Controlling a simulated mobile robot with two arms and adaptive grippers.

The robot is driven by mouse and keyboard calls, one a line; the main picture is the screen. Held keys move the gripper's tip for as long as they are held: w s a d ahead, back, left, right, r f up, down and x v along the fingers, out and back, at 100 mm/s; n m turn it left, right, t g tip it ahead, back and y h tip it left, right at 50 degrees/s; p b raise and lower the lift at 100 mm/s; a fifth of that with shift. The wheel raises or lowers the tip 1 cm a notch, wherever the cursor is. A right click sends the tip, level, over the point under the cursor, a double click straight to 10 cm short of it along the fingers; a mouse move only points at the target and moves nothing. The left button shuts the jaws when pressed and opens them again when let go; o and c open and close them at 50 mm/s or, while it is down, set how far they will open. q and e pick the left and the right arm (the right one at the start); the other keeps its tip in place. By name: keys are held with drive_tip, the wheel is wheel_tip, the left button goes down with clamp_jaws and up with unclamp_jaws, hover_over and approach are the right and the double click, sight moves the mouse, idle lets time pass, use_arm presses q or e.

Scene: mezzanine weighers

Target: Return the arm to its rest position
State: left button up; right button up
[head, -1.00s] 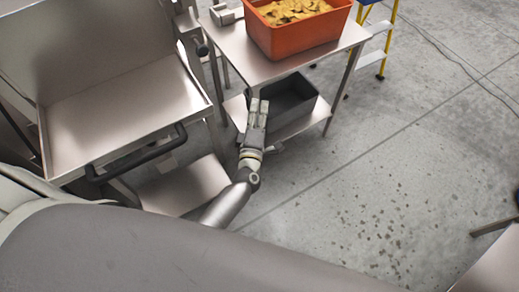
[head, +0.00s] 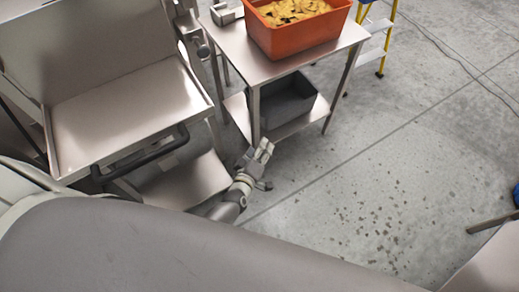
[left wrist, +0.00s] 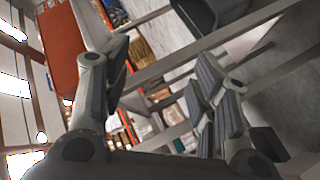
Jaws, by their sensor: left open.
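My left gripper (head: 261,149) is in the head view, low in front of the steel table, near its front leg. Its arm rises from behind my grey body at the bottom. In the left wrist view the two fingers of this gripper (left wrist: 163,88) stand well apart with nothing between them, so it is open and empty. My right gripper is in neither view.
A steel table (head: 228,45) bears an orange crate (head: 305,36) of yellow pieces, with a dark grey bin (head: 290,101) on its lower shelf. A steel tray stand (head: 130,105) with a black handle is at left. A yellow stepladder (head: 376,52) stands behind.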

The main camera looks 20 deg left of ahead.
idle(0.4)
use_arm(q)
drive_tip(key=s+a+f+m+g, duration=0.2)
drive_tip(key=s+f+m+g, duration=0.3)
drive_tip(key=s+f, duration=0.7)
drive_tip(key=s+a+f+m+g+h, duration=0.1)
drive_tip(key=s+f+m+g, duration=0.4)
drive_tip(key=s+f, duration=0.6)
drive_tip(key=s, duration=0.6)
drive_tip(key=shift+a+f+m, duration=0.3)
drive_tip(key=shift+a+f, duration=0.05)
drive_tip(key=shift+a, duration=0.05)
drive_tip(key=s+a+f+m+g, duration=0.1)
drive_tip(key=s, duration=0.3)
drive_tip(key=s+a+f+m+g, duration=0.1)
drive_tip(key=s, duration=0.3)
drive_tip(key=s+a+f+m+g+y, duration=0.1)
drive_tip(key=s+a, duration=0.1)
drive_tip(key=s, duration=0.2)
drive_tip(key=shift+s+a+f+g, duration=0.1)
drive_tip(key=shift+s+g, duration=0.2)
drive_tip(key=shift+s, duration=0.1)
